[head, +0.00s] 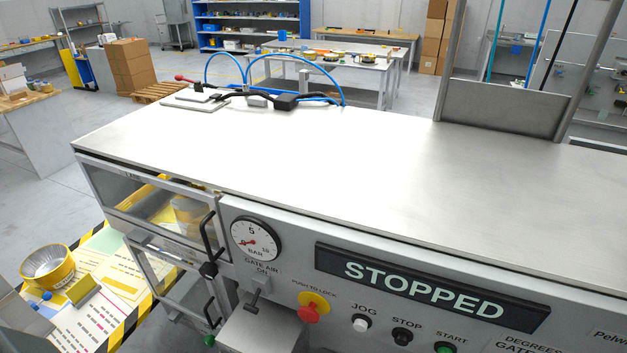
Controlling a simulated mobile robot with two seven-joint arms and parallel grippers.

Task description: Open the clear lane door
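Two clear framed panels are on the left end of the machine's front. The upper clear panel (138,199) has a black bar handle (206,236) at its right edge, and yellow parts show behind it. It looks shut, lying in line with the machine front. The lower clear panel (160,269) has a dark handle with a green end (209,338). Neither of my grippers can be made out in the head view.
The control face right of the panels carries a pressure gauge (256,239), a red knob (313,308) and a "STOPPED" sign (425,288). A grey box (262,330) juts out below the gauge. At lower left a yellow-rimmed cup (48,267) stands on a sheet-covered surface.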

